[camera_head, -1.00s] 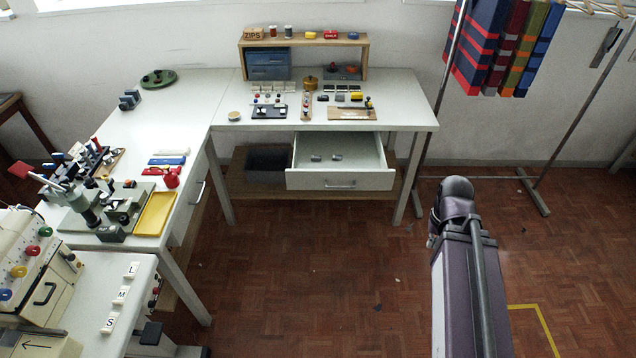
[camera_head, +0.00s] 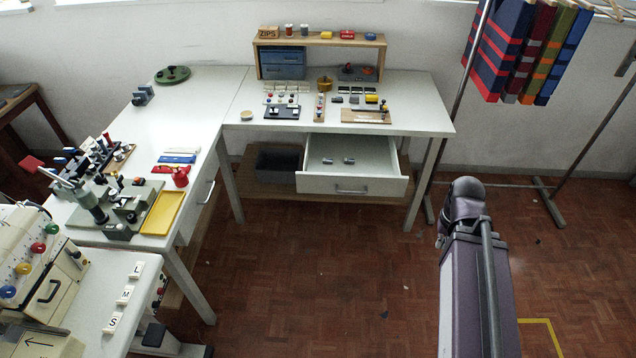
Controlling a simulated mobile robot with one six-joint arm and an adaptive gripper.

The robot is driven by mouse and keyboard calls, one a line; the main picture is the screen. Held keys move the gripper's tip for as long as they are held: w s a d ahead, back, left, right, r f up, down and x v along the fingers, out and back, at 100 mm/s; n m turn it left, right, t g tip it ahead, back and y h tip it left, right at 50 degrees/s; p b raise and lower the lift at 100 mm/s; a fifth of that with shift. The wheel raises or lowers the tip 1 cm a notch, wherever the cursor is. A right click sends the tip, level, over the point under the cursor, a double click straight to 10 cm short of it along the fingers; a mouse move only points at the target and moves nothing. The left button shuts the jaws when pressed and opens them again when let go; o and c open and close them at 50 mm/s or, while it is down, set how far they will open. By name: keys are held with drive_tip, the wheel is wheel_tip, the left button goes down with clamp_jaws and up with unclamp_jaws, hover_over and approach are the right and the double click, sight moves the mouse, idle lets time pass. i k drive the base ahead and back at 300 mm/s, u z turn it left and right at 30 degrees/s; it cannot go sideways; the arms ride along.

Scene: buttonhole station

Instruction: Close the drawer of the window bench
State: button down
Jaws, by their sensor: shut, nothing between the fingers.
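The window bench (camera_head: 425,118) is the white table at the back against the wall. Its drawer (camera_head: 322,184) is pulled out towards me under the bench top, with a metal bar handle (camera_head: 351,191) on its white front. Two small grey items (camera_head: 348,161) lie inside the drawer. My arm stands at the lower right, in front of and to the right of the drawer, clear of it. My gripper's fingers do not show in this view.
A clothes rack (camera_head: 466,65) with striped cloths (camera_head: 500,50) stands right of the bench. A side bench (camera_head: 185,110) with a yellow tray (camera_head: 162,213) and tools runs along the left. A dark bin (camera_head: 277,165) sits on the lower shelf. The parquet floor (camera_head: 320,280) before the drawer is mostly clear.

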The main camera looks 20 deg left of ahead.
sight(376, 172)
drive_tip(key=i, duration=0.85)
drive_tip(key=z, duration=0.05)
